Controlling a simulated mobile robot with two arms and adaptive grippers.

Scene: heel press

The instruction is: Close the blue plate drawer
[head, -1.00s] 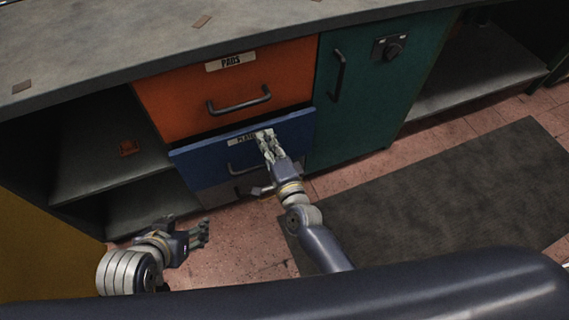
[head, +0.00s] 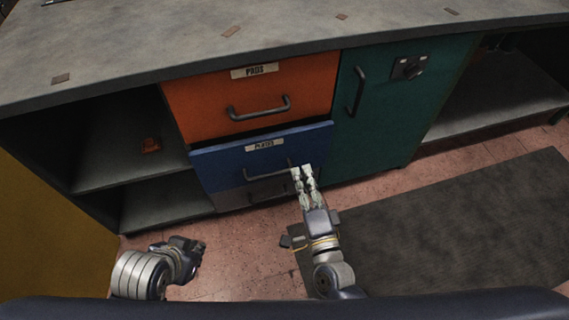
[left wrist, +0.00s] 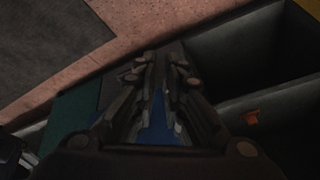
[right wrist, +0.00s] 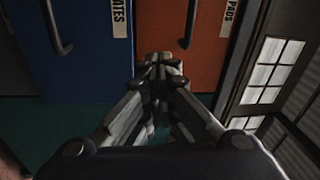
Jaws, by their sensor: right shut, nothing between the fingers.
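The blue drawer (head: 230,172), labelled PLATES, sits below the orange drawer with its front nearly in line with the cabinet. A thin strip of its top edge shows. Its dark bar handle (head: 268,172) is across the middle. My right gripper (head: 302,170) is shut and empty, with its tips over the drawer's right part by the handle's right end; I cannot tell whether they touch. In the right wrist view the blue front (right wrist: 90,70) is left of the fingers.
The orange drawer (head: 262,98) above is closed. A teal cabinet door (head: 395,120) stands to the right and open shelves (head: 130,150) to the left. The grey worktop (head: 200,50) overhangs them. A dark mat (head: 450,230) lies on the tiled floor.

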